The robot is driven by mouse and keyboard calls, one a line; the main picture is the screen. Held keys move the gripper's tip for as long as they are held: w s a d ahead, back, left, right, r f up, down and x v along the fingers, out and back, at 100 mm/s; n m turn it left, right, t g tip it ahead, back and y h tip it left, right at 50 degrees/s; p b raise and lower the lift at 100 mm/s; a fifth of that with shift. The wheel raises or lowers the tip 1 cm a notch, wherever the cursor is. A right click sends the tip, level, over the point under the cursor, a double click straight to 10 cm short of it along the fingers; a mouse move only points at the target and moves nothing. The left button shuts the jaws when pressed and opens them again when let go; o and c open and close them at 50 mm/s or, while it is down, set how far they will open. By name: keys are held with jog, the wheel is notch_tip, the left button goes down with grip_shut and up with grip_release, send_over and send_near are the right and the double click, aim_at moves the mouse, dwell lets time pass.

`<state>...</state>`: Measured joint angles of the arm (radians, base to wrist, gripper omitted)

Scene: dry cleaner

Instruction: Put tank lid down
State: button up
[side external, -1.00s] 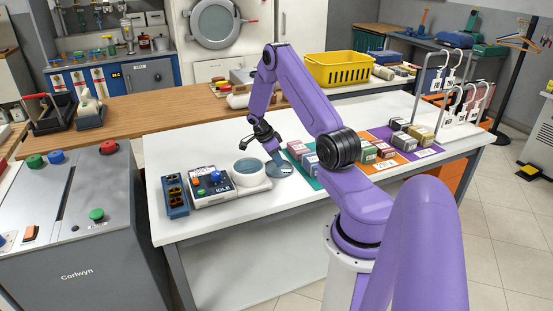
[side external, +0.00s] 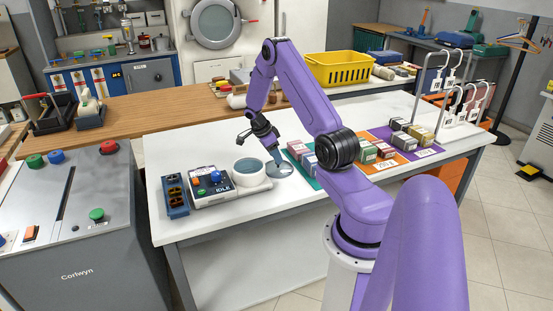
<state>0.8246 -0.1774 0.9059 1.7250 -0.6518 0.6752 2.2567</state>
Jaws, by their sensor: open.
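A round grey-blue lid (side external: 280,169) lies on the white table, just right of the tank. A blue upright piece, which looks like its handle, rises from it toward my gripper. My gripper (side external: 260,139) is open above and slightly left of the lid. One finger is close to the top of the blue piece; whether they touch cannot be told. The round white tank (side external: 249,175) stands open at the top with grey-blue contents, on a pale base beside the control box.
A control box (side external: 213,189) and a blue rack (side external: 174,196) with dark compartments stand left of the tank. Several small packs lie on coloured mats to the right, near my arm. A yellow basket (side external: 338,70) stands behind. The table's front strip is clear.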

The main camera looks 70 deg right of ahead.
jog(key=v, duration=0.9)
jog(key=a+r+n+t, duration=0.1)
jog(key=a+r+n, duration=0.2)
jog(key=a+n, duration=0.5)
jog(key=w+a+r+n+t, duration=0.1)
jog(key=a+r+n, duration=0.25)
jog(key=a, duration=0.75)
jog(key=a+r+n+t, duration=0.1)
jog(key=a+r+n, duration=0.1)
jog(key=a+n, duration=0.65)
jog(key=s+a+r+n+t+y, duration=0.1)
jog(key=s+a+r+n+y, duration=0.1)
jog(key=s+a+n, duration=1)
jog(key=s+n, duration=0.2)
jog(key=s, duration=0.2)
jog(key=s+a+n+y, duration=0.1)
jog(key=s+a+n, duration=0.1)
jog(key=s+n, duration=0.3)
jog(key=shift+s+a+r+n+g+y, duration=0.35)
jog(key=shift+s+r, duration=0.15)
jog(key=shift+s, duration=0.4)
